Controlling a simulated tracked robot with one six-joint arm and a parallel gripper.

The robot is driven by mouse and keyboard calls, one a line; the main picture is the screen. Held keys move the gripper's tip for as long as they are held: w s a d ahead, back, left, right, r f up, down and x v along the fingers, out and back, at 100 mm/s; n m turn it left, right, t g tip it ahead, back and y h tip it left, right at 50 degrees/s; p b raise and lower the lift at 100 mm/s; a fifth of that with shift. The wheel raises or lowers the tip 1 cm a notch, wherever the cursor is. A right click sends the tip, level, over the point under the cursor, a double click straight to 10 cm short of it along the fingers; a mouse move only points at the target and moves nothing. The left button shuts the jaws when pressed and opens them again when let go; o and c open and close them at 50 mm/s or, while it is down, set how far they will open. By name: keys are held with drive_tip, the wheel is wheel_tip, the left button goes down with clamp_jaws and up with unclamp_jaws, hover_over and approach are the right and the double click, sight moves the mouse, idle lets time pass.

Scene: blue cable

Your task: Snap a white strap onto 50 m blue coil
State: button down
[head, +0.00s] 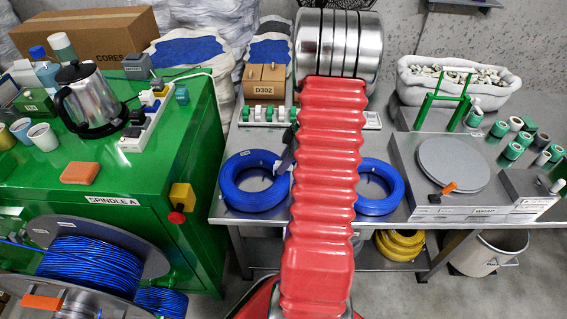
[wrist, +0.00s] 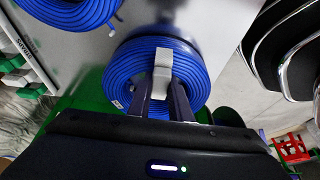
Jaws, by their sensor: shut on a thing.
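Two blue cable coils lie flat on the steel table, a left coil (head: 228,187) and a right coil (head: 397,190). In the head view my red-sleeved arm hides the strip between them, and my dark gripper (head: 284,158) shows only partly at the left coil's right side. In the wrist view my gripper (wrist: 164,88) is shut on a white strap (wrist: 162,66) between its fingers. The strap lies across the wound ring of a blue coil (wrist: 125,75). I cannot tell whether it is closed around the cable. Part of the second coil (wrist: 65,12) shows at top left.
A rack (head: 262,115) with green and white pieces stands behind the left coil. The green cabinet (head: 130,185) with a cable spool (head: 60,228) is at left. A grey turntable (head: 447,163) is at right. Yellow coils (head: 400,244) lie on the lower shelf.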

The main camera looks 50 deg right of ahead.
drive_tip(key=shift+f, duration=0.8)
drive_tip(key=shift+r, duration=0.65)
drive_tip(key=shift+f, duration=0.45)
idle(1.7)
drive_tip(key=c, duration=1.4)
unclamp_jaws()
drive_tip(key=shift+r, duration=0.2)
drive_tip(key=shift+r, duration=3.35)
